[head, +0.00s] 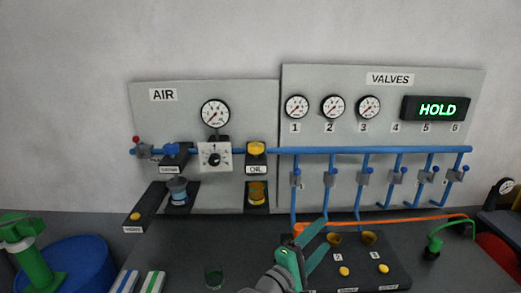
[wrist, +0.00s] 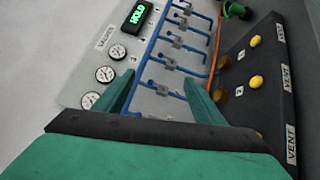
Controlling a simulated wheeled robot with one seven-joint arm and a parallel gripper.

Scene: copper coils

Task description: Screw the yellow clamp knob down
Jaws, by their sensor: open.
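My gripper (head: 322,235) is open and empty in the head view, in front of the lower part of the valve panel. In the wrist view its two teal fingers (wrist: 158,88) stand apart with nothing between them. No yellow part can be made out for sure as the clamp knob. Two yellow knobs, one (head: 344,271) left and one (head: 383,268) right, sit on a dark sloped block (head: 400,283) to the right of my gripper. They also show in the wrist view (wrist: 256,82), beside labels reading VENT. A yellow-topped unit (head: 256,148) is on the air panel.
Blue pipes (head: 370,150) with several small valves run along the panel. A green post (head: 22,240) and a blue drum (head: 82,262) stand at left.

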